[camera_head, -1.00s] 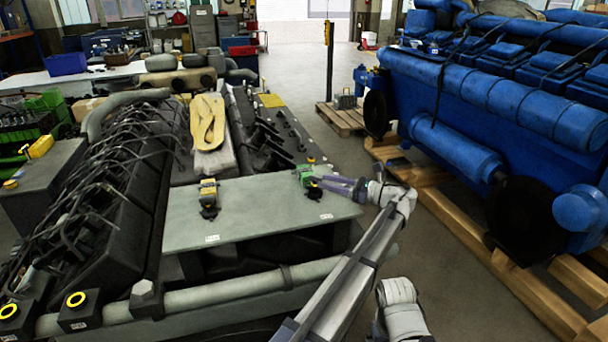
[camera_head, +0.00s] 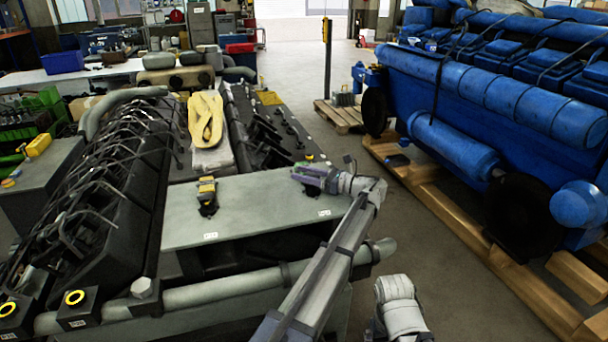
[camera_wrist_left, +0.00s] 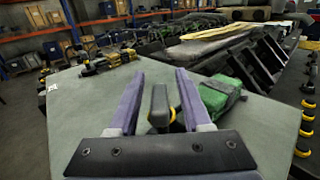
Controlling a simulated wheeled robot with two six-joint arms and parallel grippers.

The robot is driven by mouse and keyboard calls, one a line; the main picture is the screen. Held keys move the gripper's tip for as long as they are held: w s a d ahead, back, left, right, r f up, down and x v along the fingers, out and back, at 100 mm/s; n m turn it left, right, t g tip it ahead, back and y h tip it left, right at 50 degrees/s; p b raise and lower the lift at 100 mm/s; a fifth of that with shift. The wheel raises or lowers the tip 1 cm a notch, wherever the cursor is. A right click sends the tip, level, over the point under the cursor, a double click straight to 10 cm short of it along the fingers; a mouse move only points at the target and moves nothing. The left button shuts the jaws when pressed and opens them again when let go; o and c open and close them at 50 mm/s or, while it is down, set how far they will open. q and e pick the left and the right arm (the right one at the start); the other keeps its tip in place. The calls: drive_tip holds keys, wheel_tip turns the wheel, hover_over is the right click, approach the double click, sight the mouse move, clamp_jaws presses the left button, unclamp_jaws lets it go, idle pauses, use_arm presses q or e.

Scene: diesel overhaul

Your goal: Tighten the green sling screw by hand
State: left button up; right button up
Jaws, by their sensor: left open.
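The green sling screw (camera_wrist_left: 218,92) lies on the grey plate (camera_wrist_left: 80,110) in the left wrist view. It has a green body, and a dark upright tab (camera_wrist_left: 159,105) with yellow at its base stands beside it. My left gripper (camera_wrist_left: 159,78) is open, its two purple fingers apart on either side of the tab, with no clear contact. The green body is outside the fingers, by the right one. In the head view my left gripper (camera_head: 304,174) is at the plate's far right part and hides most of the green piece. My right gripper is not in view.
A yellow-and-black sling piece (camera_head: 207,195) stands on the plate to the left. A yellow sling (camera_head: 206,118) lies behind the plate. The dark engine (camera_head: 115,190) is at left, a blue engine (camera_head: 490,100) at right. The plate's middle is clear.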

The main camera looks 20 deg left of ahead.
use_arm(q)
clamp_jaws()
idle(0.4)
drive_tip(key=shift+m+t, duration=0.3)
drive_tip(key=shift+t, duration=0.2)
